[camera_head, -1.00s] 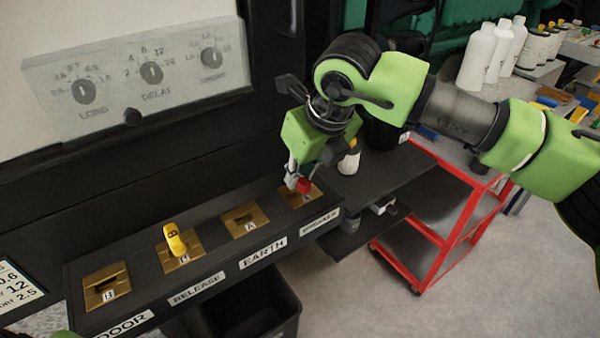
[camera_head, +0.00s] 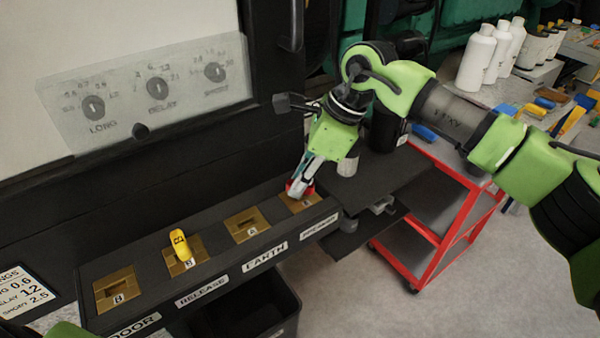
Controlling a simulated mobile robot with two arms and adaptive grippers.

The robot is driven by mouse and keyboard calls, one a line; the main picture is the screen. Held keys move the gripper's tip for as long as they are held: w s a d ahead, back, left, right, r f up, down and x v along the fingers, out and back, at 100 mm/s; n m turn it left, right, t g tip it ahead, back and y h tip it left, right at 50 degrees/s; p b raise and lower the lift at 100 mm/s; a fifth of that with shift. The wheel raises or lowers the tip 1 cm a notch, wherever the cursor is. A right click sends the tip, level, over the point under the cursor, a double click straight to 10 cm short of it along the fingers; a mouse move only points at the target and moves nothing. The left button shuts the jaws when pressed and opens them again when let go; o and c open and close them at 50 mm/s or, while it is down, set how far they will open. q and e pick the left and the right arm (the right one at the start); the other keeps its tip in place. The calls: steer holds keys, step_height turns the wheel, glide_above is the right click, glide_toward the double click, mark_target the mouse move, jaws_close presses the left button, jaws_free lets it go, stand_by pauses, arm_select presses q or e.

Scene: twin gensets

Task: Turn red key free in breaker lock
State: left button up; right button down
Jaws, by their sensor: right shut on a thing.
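The red key (camera_head: 291,187) stands at the brass breaker lock (camera_head: 301,204), the rightmost lock on the black ledge, above a label that appears to read BREAKER. My right gripper (camera_head: 299,188) is shut on the red key from above, and its fingers hide most of the key. How far the key is turned cannot be told. My left gripper is not in view; only a bit of green shows at the lower left edge.
A yellow key (camera_head: 180,246) stands in the RELEASE lock. The EARTH lock (camera_head: 247,226) and DOOR lock (camera_head: 116,289) hold no key. A black bin (camera_head: 250,310) is below the ledge. A red cart (camera_head: 440,240) and white bottles (camera_head: 476,60) are at right.

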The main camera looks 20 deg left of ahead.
steer(key=n+g+p, duration=0.1)
steer(key=n, duration=0.1)
steer(key=n+g+h+p, duration=0.1)
steer(key=n, duration=0.2)
steer(key=shift+r, duration=0.15)
steer(key=shift+n+g+h+p, duration=0.3)
steer(key=shift+n+p, duration=0.1)
steer(key=shift+n, duration=1.4)
steer(key=c, duration=1.9)
jaws_free()
